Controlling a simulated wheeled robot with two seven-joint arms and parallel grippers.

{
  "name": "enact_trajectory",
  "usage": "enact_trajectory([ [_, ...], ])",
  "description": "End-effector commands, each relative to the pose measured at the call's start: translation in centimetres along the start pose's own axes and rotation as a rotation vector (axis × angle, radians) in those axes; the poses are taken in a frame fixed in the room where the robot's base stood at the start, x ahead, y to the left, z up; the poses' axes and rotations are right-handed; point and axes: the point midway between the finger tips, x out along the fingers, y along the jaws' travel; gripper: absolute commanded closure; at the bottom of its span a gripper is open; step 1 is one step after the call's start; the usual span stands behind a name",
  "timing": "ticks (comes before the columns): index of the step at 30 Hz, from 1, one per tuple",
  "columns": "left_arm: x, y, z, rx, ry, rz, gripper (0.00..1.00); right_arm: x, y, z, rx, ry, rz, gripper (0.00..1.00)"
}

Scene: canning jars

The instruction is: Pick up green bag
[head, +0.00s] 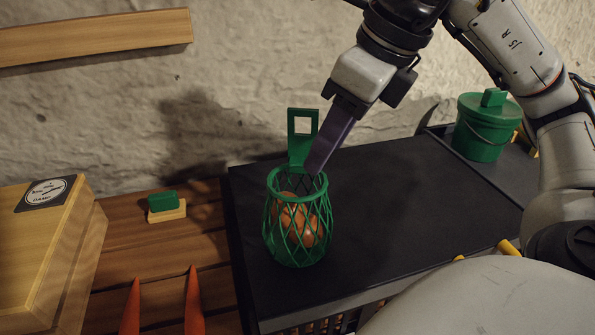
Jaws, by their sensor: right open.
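The green bag (297,221) is an open green mesh with a rigid upright handle loop at its back. It stands upright on the black surface near its left edge and holds several round orange-brown items. My right gripper (317,168) reaches down from the upper right, with its dark purple fingers at the bag's rim beside the handle. It is open, seen almost edge-on, so the gap between the fingers is hard to make out. I cannot tell whether it touches the bag.
A green lidded pail (483,132) stands at the back right. A wooden box (40,245) is at the left, near a small green-and-wood block (166,206). Two orange pointed shapes (193,300) rise at the bottom left. The black surface (410,200) right of the bag is clear.

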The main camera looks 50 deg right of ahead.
Motion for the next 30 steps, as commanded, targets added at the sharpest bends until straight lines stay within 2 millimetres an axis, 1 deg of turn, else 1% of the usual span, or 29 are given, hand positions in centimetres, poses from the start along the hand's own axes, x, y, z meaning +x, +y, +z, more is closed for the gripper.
enact_trajectory([
  [1,0.2,-0.1,0.0,0.001,0.004,0.0,0.44,0.8,0.0,0.0,0.0,0.003,-0.001,0.57],
  [6,0.5,-0.2,0.2,0.003,0.009,0.001,0.44,3.5,0.0,0.2,0.0,0.004,0.0,0.57],
  [9,0.7,-0.2,0.4,0.004,0.007,0.001,0.44,4.4,0.0,0.2,0.0,0.002,0.001,0.57],
  [12,0.7,-0.3,0.4,0.005,0.006,0.001,0.44,4.7,0.0,0.3,0.0,0.0,0.001,0.57],
  [17,0.7,-0.3,0.2,0.005,0.008,0.0,0.44,4.7,0.0,0.4,0.0,0.0,0.001,0.57],
  [18,0.7,-0.3,0.2,0.005,0.008,0.0,0.44,4.7,0.0,0.3,0.0,0.0,0.001,0.59],
  [25,0.7,-0.4,0.2,0.006,0.01,-0.001,0.44,4.7,0.0,0.3,-0.001,0.0,0.002,0.98],
  [26,0.7,-0.4,0.2,0.006,0.01,-0.001,0.44,4.7,0.0,0.3,-0.001,0.0,0.002,1.0],
  [30,0.7,-0.4,0.2,0.006,0.01,-0.002,0.44,4.6,0.0,0.4,0.0,-0.002,0.001,1.0],
])
